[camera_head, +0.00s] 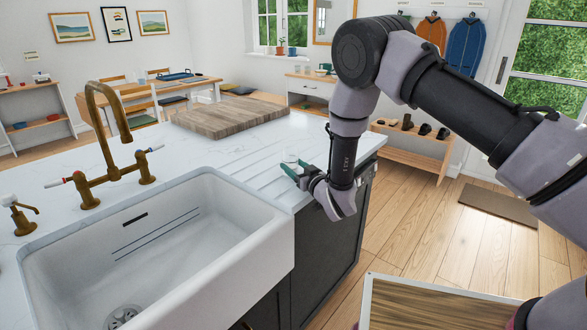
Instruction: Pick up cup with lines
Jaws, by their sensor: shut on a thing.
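A small pale cup (291,158) shows at the tips of my gripper, on the right end of the white worktop near its edge. It is too small and too much covered to make out any lines on it. My gripper (294,167) reaches down over the worktop's right edge with its teal fingers shut on the cup. The fingers hide part of the cup. I cannot tell whether the cup touches the worktop.
The white sink (175,245) is to the left, with a brass tap (105,130) behind it. A wooden board (229,115) lies behind the gripper. Drain grooves run across the worktop near the cup. A wood-topped surface (430,300) is at the lower right.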

